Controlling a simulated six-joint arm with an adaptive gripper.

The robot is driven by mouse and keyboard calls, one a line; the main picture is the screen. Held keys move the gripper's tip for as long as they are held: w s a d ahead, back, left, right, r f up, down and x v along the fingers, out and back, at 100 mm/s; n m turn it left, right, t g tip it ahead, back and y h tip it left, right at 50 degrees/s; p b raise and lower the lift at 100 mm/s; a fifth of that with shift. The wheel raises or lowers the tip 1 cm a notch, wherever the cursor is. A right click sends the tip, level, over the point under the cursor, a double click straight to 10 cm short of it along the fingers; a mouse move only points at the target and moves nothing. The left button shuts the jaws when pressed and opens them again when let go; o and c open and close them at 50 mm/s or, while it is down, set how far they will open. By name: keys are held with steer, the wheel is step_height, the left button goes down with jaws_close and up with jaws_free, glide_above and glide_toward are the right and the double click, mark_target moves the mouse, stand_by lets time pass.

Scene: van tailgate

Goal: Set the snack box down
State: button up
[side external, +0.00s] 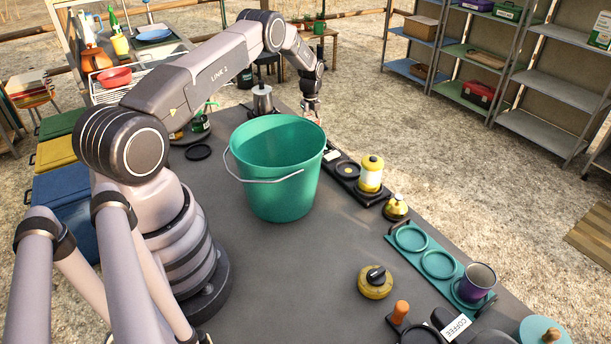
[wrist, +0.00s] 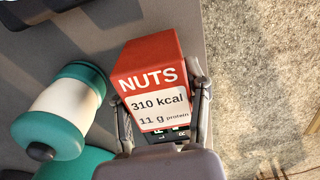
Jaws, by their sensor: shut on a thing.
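The snack box (wrist: 150,62) is a red carton lettered NUTS, with a white panel reading 310 kcal and 11 g protein. In the wrist view it sits between the two fingers of my gripper (wrist: 160,96), which is shut on it. The box is close to the edge of the grey tabletop (wrist: 100,50). I cannot tell whether its base touches the top. In the side view my gripper (side external: 312,104) is low behind the green bucket (side external: 277,175), near the far edge of the tabletop. The bucket hides most of that spot, and the box is not clear there.
A yellow lantern (side external: 371,174) stands on a dark tray right of the bucket. A teal ring holder (side external: 424,250) carries a purple cup (side external: 475,282). Grey top is bare in front of the bucket.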

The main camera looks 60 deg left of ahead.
steer(key=shift+f, duration=0.6)
steer(key=shift+f, duration=0.1)
steer(key=o, duration=1.2)
